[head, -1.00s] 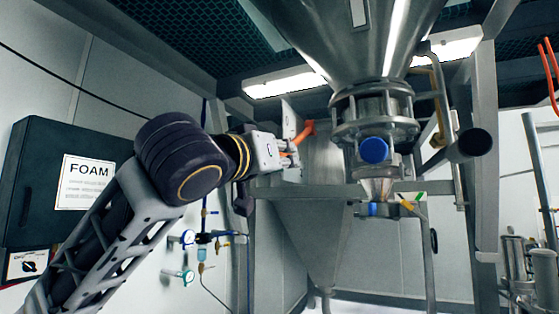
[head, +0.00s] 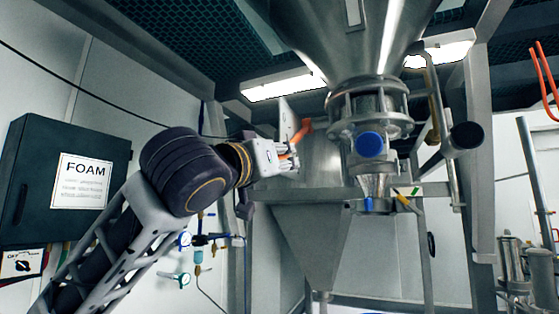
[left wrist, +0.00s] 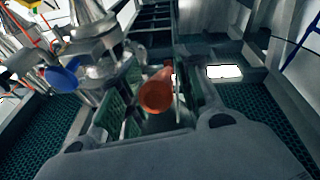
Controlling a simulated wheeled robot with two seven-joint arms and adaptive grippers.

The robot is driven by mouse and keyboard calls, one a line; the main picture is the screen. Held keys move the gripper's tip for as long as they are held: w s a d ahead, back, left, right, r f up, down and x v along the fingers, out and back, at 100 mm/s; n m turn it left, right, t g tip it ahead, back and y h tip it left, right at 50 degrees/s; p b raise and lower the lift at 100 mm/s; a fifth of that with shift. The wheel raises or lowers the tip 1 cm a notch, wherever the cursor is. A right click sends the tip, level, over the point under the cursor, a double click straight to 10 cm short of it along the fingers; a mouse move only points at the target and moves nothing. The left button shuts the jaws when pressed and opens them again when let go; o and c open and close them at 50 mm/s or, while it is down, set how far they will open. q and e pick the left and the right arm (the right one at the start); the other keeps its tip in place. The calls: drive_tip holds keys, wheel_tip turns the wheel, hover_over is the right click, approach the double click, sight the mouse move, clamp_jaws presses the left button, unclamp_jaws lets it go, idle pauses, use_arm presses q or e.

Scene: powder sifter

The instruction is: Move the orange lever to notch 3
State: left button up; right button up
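The orange lever (head: 303,130) slants up and to the right beside the hopper, against a pale upright plate (head: 286,118). My left gripper (head: 291,151) is at the lever's lower left end. In the left wrist view, the lever's round end (left wrist: 157,94) is between the two fingers (left wrist: 158,108). The fingers look apart, and I cannot make out firm contact on both sides. The notch marks cannot be read in either view. My right gripper is not in view.
A steel hopper (head: 345,45) with a flanged valve and blue cap (head: 370,145) stands right of the lever. A horizontal beam (head: 320,193) runs below.

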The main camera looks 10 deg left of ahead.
use_arm(q)
drive_tip(key=shift+o, duration=0.3)
drive_tip(key=v, duration=1.2)
idle(0.3)
drive_tip(key=shift+f, duration=0.1)
drive_tip(key=shift+c, duration=0.4)
